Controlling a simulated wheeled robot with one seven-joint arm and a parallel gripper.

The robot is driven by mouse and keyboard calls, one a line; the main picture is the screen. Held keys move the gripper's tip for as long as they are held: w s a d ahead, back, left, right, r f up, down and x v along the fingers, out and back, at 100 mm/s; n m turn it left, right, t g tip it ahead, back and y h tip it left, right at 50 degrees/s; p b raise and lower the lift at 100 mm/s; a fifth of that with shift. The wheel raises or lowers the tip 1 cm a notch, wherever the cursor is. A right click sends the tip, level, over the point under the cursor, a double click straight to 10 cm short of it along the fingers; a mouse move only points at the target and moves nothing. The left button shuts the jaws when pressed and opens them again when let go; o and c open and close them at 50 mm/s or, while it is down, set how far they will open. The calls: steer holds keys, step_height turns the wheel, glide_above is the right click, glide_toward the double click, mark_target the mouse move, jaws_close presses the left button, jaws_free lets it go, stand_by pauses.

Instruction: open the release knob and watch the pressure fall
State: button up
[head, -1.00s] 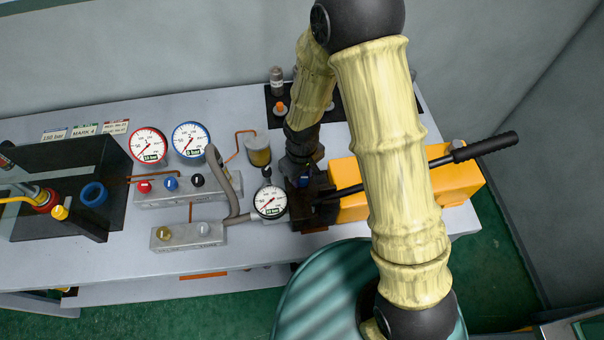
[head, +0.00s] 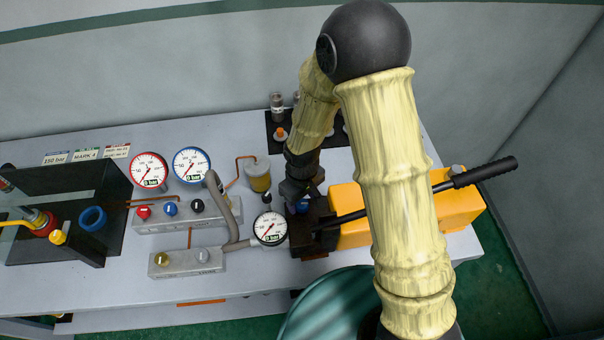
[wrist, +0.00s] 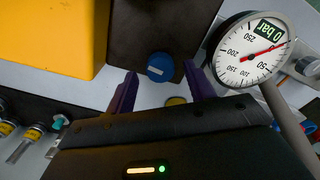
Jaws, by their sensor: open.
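The blue knob (wrist: 160,67) is on the dark block (wrist: 150,25) of the yellow hand pump (head: 458,208); I take it for the release knob. My gripper (wrist: 160,88) is open, its purple fingers standing to either side of the knob's near side, with no clear contact. In the head view my gripper (head: 298,190) is over the dark block and partly hides the knob (head: 303,206). The pump gauge (head: 270,228) reads 0 bar, and its needle is near zero; it also shows in the wrist view (wrist: 240,48).
A red-rimmed gauge (head: 149,170) and a blue-rimmed gauge (head: 191,165) stand above a valve block (head: 185,212) and show 0 bar. The pump's black lever (head: 487,172) sticks out to the right.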

mark_target(303, 203)
step_height(303, 203, up, 16)
steer(key=b, duration=0.1)
steer(key=shift+r+b, duration=0.2)
steer(key=shift+b, duration=0.15)
steer(key=shift+d, duration=0.1)
stand_by(0.3)
steer(key=s+d+m+t, duration=0.1)
steer(key=d+m, duration=0.2)
steer(key=d, duration=0.3)
steer(key=s+d+f+m, duration=0.1)
steer(key=s+d+m, duration=0.1)
steer(key=d, duration=0.5)
steer(key=s+d+m+t, duration=0.1)
steer(key=s+d+m, duration=0.1)
steer(key=d+m, duration=0.2)
steer(key=shift+d+f+t, duration=0.15)
steer(key=shift+d, duration=0.45)
steer(key=shift+d+f+t, duration=0.15)
steer(key=shift+d, duration=0.4)
steer(key=shift+w, duration=0.1)
steer(key=shift+a, duration=0.15)
